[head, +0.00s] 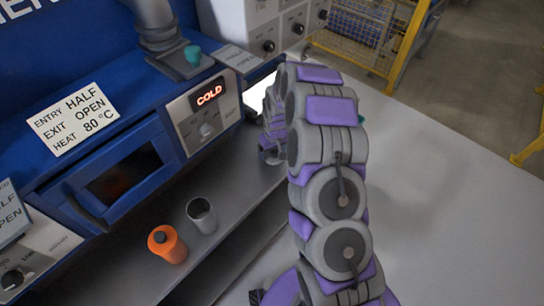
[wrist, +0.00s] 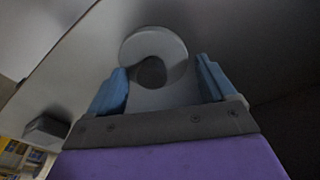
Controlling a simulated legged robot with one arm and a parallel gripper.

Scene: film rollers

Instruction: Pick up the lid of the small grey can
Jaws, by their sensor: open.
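The small grey can (head: 201,217) stands upright on the grey ledge in the head view, with its top open and no lid on it. In the wrist view a round grey disc (wrist: 172,43), which looks like the lid, lies beyond the blue fingers; a dark round patch on it could be a knob or a shadow. My gripper (wrist: 160,66) is open, its fingers on either side of the disc's near edge. I cannot tell whether they touch it. In the head view my arm hides the disc and most of the gripper.
An orange can (head: 168,246) with a dark knob on top stands left of the grey can. Behind them is a blue machine (head: 110,165) with a window and a lit "COLD" display (head: 209,95). The pale surface (head: 440,190) at right is clear.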

